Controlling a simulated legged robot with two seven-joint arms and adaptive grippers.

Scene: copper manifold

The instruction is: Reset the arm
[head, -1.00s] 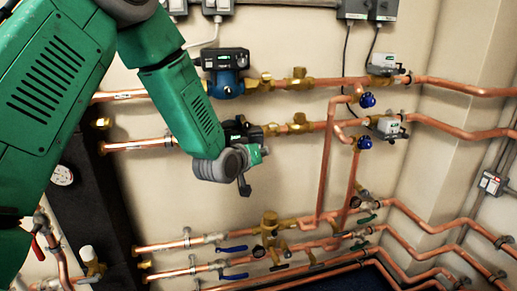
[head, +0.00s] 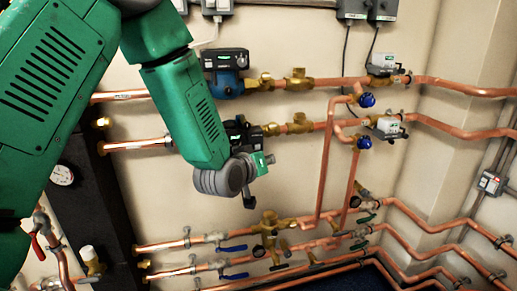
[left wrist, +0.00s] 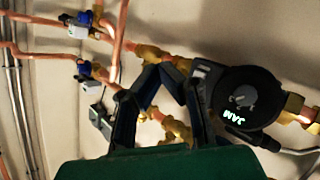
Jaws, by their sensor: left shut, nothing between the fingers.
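My green left arm (head: 195,105) comes in from the upper left and bends down in front of the copper manifold. My left gripper (head: 249,199) hangs small and dark at its end, in front of the bare wall between the middle and lower pipes. In the left wrist view the left gripper (left wrist: 164,75) shows its two dark fingers angled together at the tips, shut with nothing between them. A round black pump face (left wrist: 243,98) with a lit display is beside the fingers. The lower pump (head: 240,130) is partly hidden by my arm. My right gripper is not in view.
Copper pipes (head: 325,170) with brass valves run along the wall. The upper pump (head: 226,72) is above my wrist. Blue lever handles (head: 232,249) are below it, and a gauge (head: 62,175) is at left.

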